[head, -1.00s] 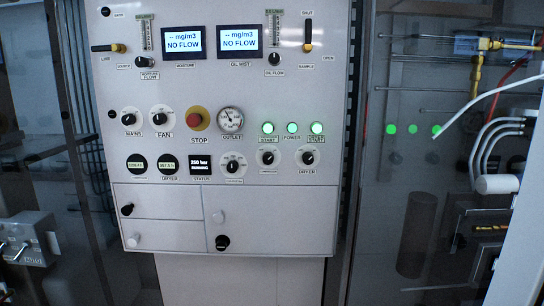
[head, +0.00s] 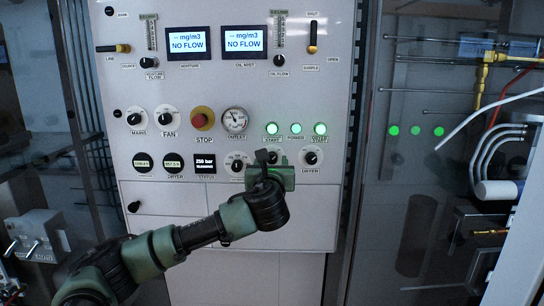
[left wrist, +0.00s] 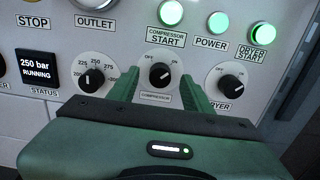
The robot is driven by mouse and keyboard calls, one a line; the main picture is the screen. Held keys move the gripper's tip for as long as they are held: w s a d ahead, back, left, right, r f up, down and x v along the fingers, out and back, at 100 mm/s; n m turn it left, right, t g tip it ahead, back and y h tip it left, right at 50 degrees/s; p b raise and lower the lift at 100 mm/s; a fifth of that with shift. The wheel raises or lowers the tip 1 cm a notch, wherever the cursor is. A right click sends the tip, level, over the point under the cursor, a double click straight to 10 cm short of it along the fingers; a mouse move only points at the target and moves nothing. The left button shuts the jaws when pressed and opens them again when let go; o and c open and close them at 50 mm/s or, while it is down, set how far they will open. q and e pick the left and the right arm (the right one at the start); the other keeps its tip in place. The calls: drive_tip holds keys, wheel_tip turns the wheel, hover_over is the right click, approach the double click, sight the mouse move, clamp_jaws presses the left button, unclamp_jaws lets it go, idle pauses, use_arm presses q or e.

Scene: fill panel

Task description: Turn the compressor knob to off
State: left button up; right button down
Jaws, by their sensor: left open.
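The compressor knob (left wrist: 159,76) is a black knob on a white dial marked OFF at upper left and ON at upper right. Its bar slants from lower left to upper right, toward ON. My left gripper (left wrist: 158,92) is open, with one green finger on each side of the knob in the left wrist view. The fingers look apart from the knob; their exact depth is hard to tell. In the head view the left gripper (head: 268,168) is in front of the panel and hides the compressor knob. My right gripper is in neither view.
The dryer knob (left wrist: 232,84) is close on the right, and the pressure selector knob (left wrist: 92,77) on the left. The lit compressor start button (left wrist: 170,13) is above. The red stop button (head: 202,119) is farther left. The status screen (left wrist: 37,69) reads 250 bar, running.

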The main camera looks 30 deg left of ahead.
sight(272, 158)
use_arm(q)
drive_tip(key=shift+x, duration=1.2)
clamp_jaws()
